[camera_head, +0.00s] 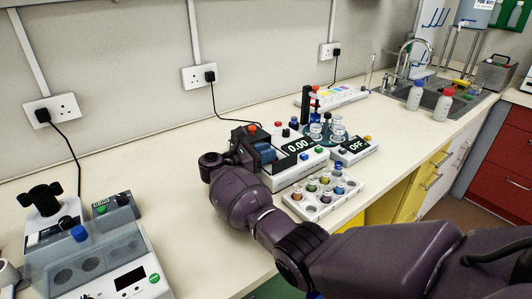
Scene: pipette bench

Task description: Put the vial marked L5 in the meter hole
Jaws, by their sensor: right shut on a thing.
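The meter (306,165) is a white box with a dark top and a display reading 0.00. My right arm reaches in from the lower right, and its gripper (248,150) is at the meter's left end. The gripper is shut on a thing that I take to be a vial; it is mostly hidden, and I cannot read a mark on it. The meter hole is not clearly visible. A white rack (318,211) in front of the meter holds several vials with coloured tops; their marks are too small to read. My left gripper is not in view.
A small box reading OFF (355,151) stands right of the meter. Behind are a round teal holder (339,133) and a white tray (345,96). A device with round wells (95,262) is at the lower left. The bench between it and my arm is clear.

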